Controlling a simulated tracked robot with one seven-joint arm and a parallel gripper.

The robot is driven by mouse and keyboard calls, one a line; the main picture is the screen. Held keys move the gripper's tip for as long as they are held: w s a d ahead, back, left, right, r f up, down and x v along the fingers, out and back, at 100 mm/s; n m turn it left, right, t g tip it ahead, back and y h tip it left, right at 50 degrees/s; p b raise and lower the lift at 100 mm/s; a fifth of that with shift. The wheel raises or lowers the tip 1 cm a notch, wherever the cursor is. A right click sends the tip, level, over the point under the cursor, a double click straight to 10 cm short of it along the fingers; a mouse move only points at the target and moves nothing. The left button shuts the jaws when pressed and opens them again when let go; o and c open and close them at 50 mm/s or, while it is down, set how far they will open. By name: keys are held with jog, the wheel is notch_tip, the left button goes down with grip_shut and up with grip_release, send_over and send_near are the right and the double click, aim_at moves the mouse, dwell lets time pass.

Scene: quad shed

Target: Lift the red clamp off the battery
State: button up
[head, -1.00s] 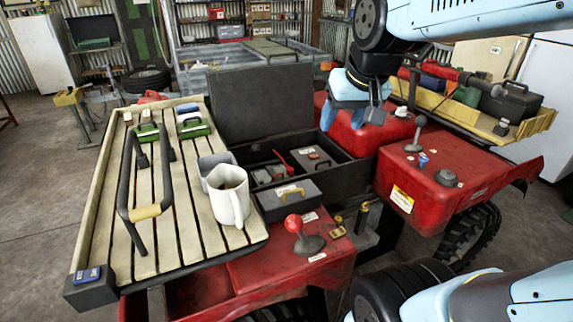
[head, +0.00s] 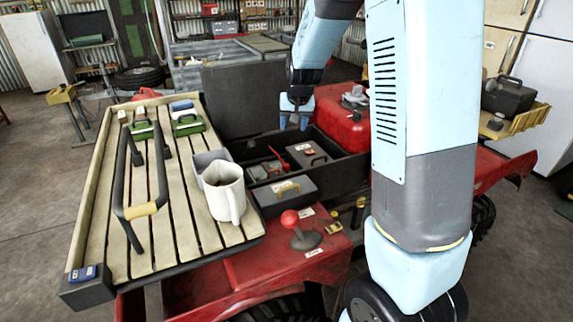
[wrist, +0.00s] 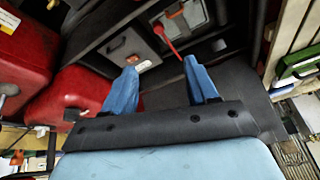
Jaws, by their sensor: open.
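The red clamp (head: 277,154) shows in the head view as a thin red shape inside the open black box. In the wrist view the red clamp (wrist: 164,36) slants beside a grey battery (wrist: 194,16) with an orange-red patch on top; how it grips the battery is unclear. The battery (head: 262,171) is partly hidden by the box's walls in the head view. My gripper (head: 293,124) is above the box, with its blue fingers pointing down. In the wrist view my gripper (wrist: 160,66) is open and empty, its fingers apart, with the clamp beyond the fingertips.
A grey case (head: 307,154) with a black handle shares the black box (head: 345,170). The raised dark lid (head: 240,98) stands behind. A red can (head: 338,118) is to the right. A white mug (head: 222,190) and a bar frame (head: 128,180) stand on the slatted rack.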

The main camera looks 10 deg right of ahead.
send_near(286, 165)
jog(key=shift+h, duration=0.4)
jog(key=x, duration=0.9)
jog(key=shift+a, duration=0.35)
jog(key=shift+r, duration=0.1)
grip_shut()
